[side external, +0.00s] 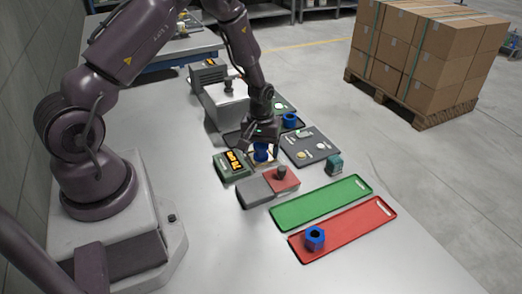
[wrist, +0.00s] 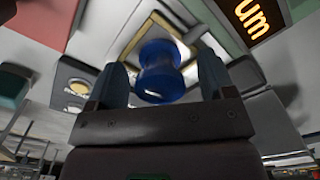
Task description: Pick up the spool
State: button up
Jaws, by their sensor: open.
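The blue spool (side external: 261,154) stands below my gripper in the side external view. In the wrist view the spool (wrist: 158,72) shows large between the two fingertips, with a narrower waist and wider ends. My gripper (side external: 262,160) points down over it and is open, one finger to each side of the spool. In the wrist view gaps show between the spool and both fingers (wrist: 162,82). The spool is in front of a pale square with a tan frame (wrist: 187,27). My gripper partly hides the spool's upper part in the side external view.
A green box with an orange display (side external: 232,165) stands close to the left. A red pad with a dark knob (side external: 283,179) is in front. Green (side external: 320,203) and red (side external: 345,228) trays lie nearer; a blue hexagonal piece (side external: 315,238) stands on the red one. A grey panel (side external: 310,146) lies right.

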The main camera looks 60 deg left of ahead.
jog(key=shift+f, duration=0.1)
jog(key=shift+c, duration=0.4)
jog(key=c, duration=1)
jog(key=shift+c, duration=0.2)
